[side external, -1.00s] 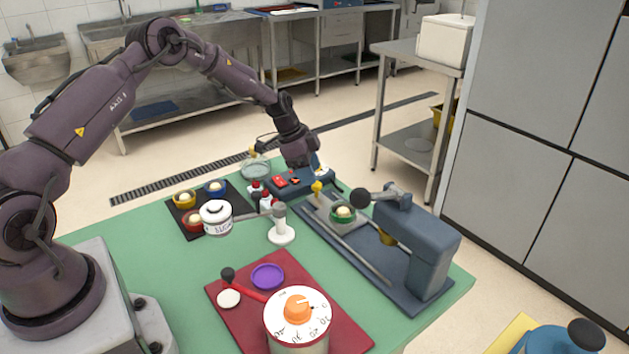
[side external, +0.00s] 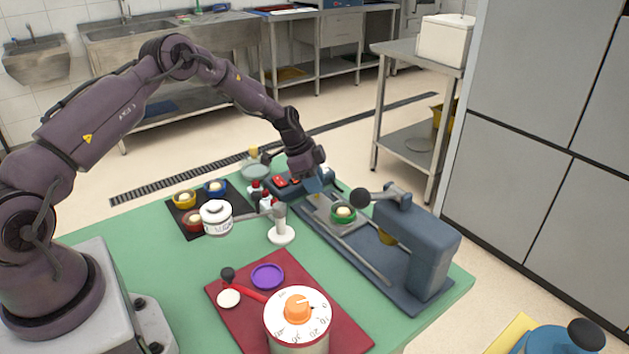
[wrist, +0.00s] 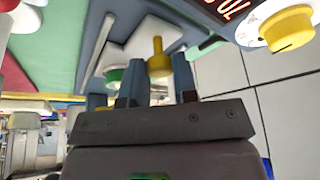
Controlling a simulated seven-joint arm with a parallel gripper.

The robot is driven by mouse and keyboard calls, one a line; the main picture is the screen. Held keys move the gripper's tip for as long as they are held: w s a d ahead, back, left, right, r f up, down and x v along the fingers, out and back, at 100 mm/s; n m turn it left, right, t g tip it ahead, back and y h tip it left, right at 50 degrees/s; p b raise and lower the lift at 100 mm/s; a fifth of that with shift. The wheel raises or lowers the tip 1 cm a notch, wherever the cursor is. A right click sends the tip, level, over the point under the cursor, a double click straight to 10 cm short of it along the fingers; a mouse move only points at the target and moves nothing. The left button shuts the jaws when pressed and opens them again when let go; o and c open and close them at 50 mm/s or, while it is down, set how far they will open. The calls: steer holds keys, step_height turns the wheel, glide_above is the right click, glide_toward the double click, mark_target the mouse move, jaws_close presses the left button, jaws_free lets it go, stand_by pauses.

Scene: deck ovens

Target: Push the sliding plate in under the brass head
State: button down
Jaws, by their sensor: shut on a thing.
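The sliding plate (side external: 322,211), pale grey, lies on the rails at the far left end of the blue-grey press base. A green-rimmed cup (side external: 344,218) with a pale ball stands on it; its green also shows in the wrist view (wrist: 113,78). The brass head (side external: 388,238) hangs under the press arm, to the right and nearer, apart from the plate. My gripper (side external: 314,190) is down at the plate's far end, shut on its yellow knob (wrist: 158,58), which stands between the fingers in the wrist view. My fingers hide the knob in the side view.
The press column (side external: 425,250) and its black-balled lever (side external: 361,198) rise at the right. The rails between plate and head look clear.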

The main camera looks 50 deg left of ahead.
steer(key=d, duration=1.4)
steer(key=shift+d, duration=0.3)
steer(key=c, duration=0.9)
jaws_free()
steer(key=shift+d, duration=0.1)
steer(key=shift+c, duration=0.2)
steer(key=shift+o, duration=0.2)
steer(key=shift+a+r, duration=0.15)
steer(key=shift+a, duration=0.05)
steer(key=v, duration=1.2)
steer(key=shift+r, duration=0.35)
steer(key=shift+s, duration=0.1)
